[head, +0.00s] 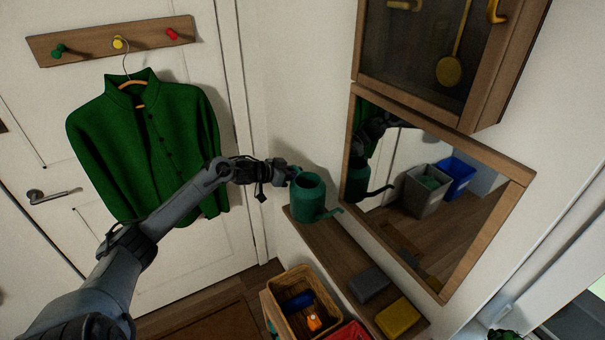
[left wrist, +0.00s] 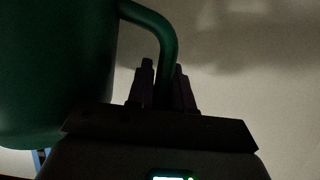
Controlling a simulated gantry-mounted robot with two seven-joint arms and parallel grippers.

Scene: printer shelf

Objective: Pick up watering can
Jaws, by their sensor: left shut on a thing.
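The green watering can (head: 308,200) is upright at the far left end of the wooden wall shelf, its spout pointing right. I cannot tell whether its base touches the shelf. My left gripper (head: 290,172) is at the can's left side, at its handle. In the left wrist view the can's body (left wrist: 55,70) fills the left, and its curved handle runs down between the fingers of my left gripper (left wrist: 163,85), which is shut on it. My right gripper is not in view.
The shelf (head: 335,245) also holds a grey block (head: 369,284) and a yellow block (head: 397,318). A framed mirror (head: 440,190) hangs just right of the can, below a wall cabinet (head: 430,55). A basket (head: 303,300) stands below. A green jacket (head: 150,140) hangs behind my arm.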

